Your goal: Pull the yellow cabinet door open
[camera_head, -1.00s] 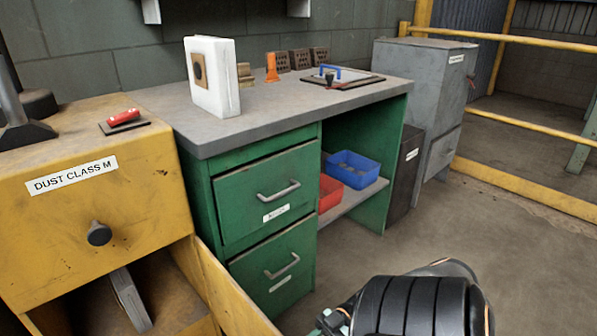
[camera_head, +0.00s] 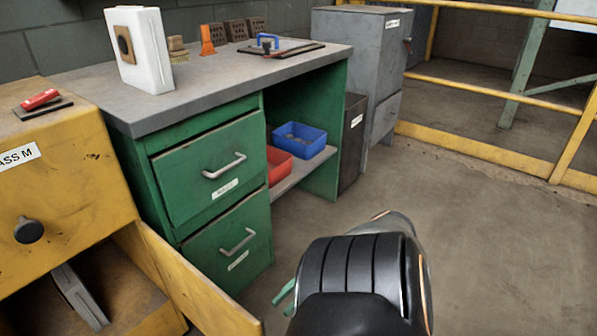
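The yellow cabinet (camera_head: 75,180) stands at the left, cut off by the picture edge. Its upper front has a dark round knob (camera_head: 28,230) and a white label. Below, the yellow door (camera_head: 195,285) stands swung outward, its free end towards the bottom middle. The opening behind it shows a flat grey item (camera_head: 80,295). My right arm's black link fills the bottom middle, right of the door. A small green part of my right gripper (camera_head: 285,291) shows beside it; its fingers are mostly hidden. My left gripper is not in view.
A green desk (camera_head: 125,170) with two drawers stands right beside the cabinet. A blue bin (camera_head: 300,140) and a red bin (camera_head: 278,165) sit on its shelf. A grey cabinet (camera_head: 365,60) and yellow railing (camera_head: 480,150) are beyond. The floor at right is clear.

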